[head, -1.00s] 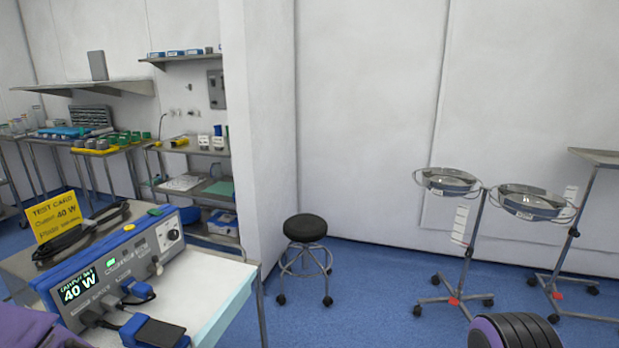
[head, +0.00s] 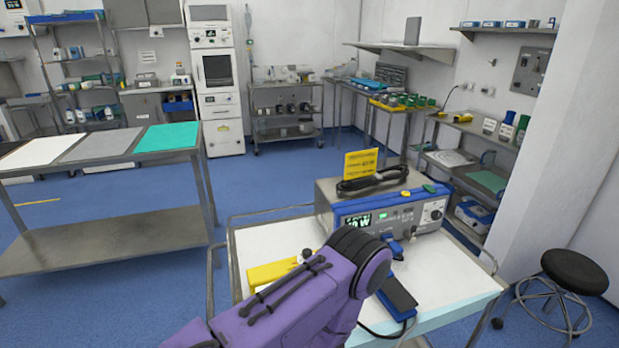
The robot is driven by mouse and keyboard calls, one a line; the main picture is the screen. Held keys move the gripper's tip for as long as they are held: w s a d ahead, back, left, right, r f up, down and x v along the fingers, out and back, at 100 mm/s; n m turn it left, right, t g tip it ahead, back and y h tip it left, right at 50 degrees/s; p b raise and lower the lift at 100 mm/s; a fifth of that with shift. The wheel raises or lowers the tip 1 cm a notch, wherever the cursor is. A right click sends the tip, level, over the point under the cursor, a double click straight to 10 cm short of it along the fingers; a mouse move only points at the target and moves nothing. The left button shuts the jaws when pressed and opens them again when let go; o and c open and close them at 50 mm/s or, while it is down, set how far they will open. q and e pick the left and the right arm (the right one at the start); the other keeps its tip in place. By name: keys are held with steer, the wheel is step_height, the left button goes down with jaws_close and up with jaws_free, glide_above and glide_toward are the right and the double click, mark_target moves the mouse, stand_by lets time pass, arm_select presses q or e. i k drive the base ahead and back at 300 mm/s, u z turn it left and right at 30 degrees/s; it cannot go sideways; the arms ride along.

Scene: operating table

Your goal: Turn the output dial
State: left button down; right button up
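The generator unit (head: 392,219) with a blue front frame stands on a white-topped cart (head: 450,275). Its output dial (head: 436,214) is a round knob at the right end of the front panel. A lit display (head: 357,222) at the left of the panel shows a number ending in "0 W", partly blurred. A yellow test card (head: 361,163) stands on top, behind a coiled black cable (head: 372,179). A purple arm of mine crosses the lower middle, in front of the cart and below the unit. Neither gripper's fingers can be made out.
A blue-and-black pedal (head: 396,297) and a yellow item (head: 272,273) lie on the cart. A black stool (head: 573,272) stands at the right. A steel table (head: 110,157) with coloured mats is at the left. Blue floor is clear between table and cart.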

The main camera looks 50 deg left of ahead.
mark_target(436, 215)
steer(key=z, duration=1.65)
steer(key=i, duration=0.45)
steer(key=u, duration=3.9)
